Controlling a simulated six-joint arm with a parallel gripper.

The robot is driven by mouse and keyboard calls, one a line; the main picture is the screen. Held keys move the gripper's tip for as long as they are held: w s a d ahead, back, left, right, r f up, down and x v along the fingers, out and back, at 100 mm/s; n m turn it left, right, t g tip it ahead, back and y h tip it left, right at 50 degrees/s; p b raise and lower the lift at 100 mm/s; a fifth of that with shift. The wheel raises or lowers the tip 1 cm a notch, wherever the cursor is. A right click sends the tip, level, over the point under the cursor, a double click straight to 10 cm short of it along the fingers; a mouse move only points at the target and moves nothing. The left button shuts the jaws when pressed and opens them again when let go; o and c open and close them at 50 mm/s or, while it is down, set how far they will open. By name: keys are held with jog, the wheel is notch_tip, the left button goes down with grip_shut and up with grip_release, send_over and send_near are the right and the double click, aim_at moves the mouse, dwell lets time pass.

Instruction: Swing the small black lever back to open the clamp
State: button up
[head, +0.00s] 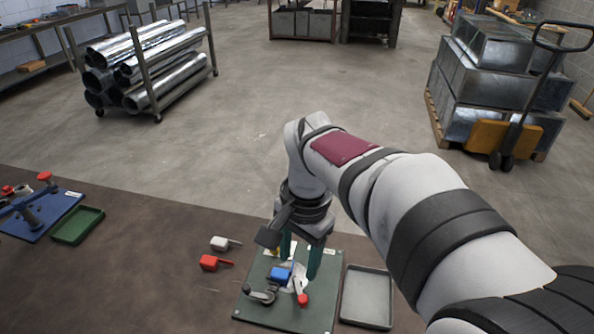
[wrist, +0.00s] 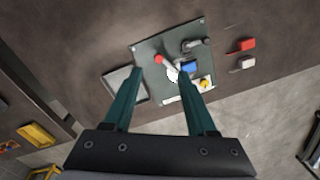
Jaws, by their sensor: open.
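A dark clamp with a small black lever (head: 262,294) is on the front left of a grey-green board (head: 325,290). In the wrist view the black lever (wrist: 196,45) shows near the board's far edge. Which way it is swung is too small to tell.
A grey tray (head: 367,297) lies right of the board. Loose red (head: 209,263) and white (head: 220,243) handled blocks lie to its left. A blue board (head: 42,217) and a green tray (head: 77,225) are at the far left. The table between is clear.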

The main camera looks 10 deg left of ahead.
send_near(246, 287)
jog(key=f, duration=0.8)
jog(key=shift+s+a+f, duration=0.1)
jog(key=shift+a+f, duration=0.2)
jog(key=shift+f, duration=0.1)
grip_shut()
